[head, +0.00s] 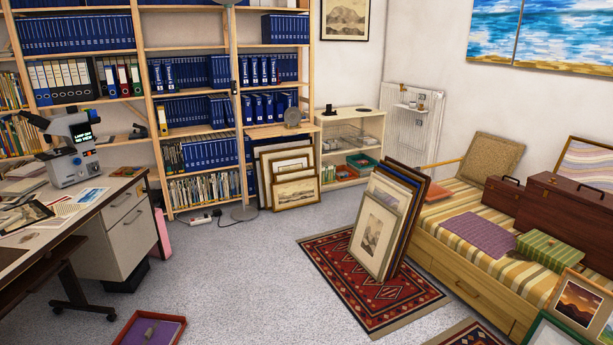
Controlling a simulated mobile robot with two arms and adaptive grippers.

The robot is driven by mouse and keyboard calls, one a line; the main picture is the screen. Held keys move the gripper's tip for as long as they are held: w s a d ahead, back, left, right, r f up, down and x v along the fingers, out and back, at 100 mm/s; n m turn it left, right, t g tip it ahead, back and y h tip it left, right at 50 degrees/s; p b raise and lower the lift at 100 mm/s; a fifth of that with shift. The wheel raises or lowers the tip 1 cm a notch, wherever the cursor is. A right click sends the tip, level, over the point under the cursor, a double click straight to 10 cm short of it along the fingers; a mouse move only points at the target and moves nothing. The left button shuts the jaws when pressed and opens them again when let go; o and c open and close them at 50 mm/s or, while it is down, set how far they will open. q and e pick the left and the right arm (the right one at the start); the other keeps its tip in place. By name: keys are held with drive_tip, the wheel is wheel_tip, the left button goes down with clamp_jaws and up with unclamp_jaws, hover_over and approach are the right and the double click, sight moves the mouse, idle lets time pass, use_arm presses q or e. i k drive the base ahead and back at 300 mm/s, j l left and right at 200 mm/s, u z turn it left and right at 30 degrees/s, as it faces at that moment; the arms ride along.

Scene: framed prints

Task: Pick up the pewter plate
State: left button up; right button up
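A round grey plate (292,116), which looks like the pewter plate, stands upright on a light wooden ledge (282,131) at the right end of the bookcase, in the head view. It is small and far off, so its details are hard to tell. Something dark stands close to its right. Blue binders are behind it. Neither of my grippers is in view.
Framed prints lean below the ledge (297,192). More frames (375,235) stand on a red rug (337,272). A desk (120,225) is at left, a striped daybed (455,214) at right, a red tray (178,322) in front. Grey carpet (240,265) between is clear.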

sight(292, 116)
drive_tip(key=i+u, duration=0.25)
drive_tip(key=i, duration=0.5)
drive_tip(key=i+l+u, duration=0.25)
drive_tip(key=i, duration=0.5)
drive_tip(key=i+l+z, duration=0.1)
drive_tip(key=i+z, duration=0.15)
drive_tip(key=i, duration=0.5)
drive_tip(key=i+z, duration=0.3)
drive_tip(key=i, duration=0.4)
drive_tip(key=i+j+z, duration=0.25)
drive_tip(key=i, duration=0.45)
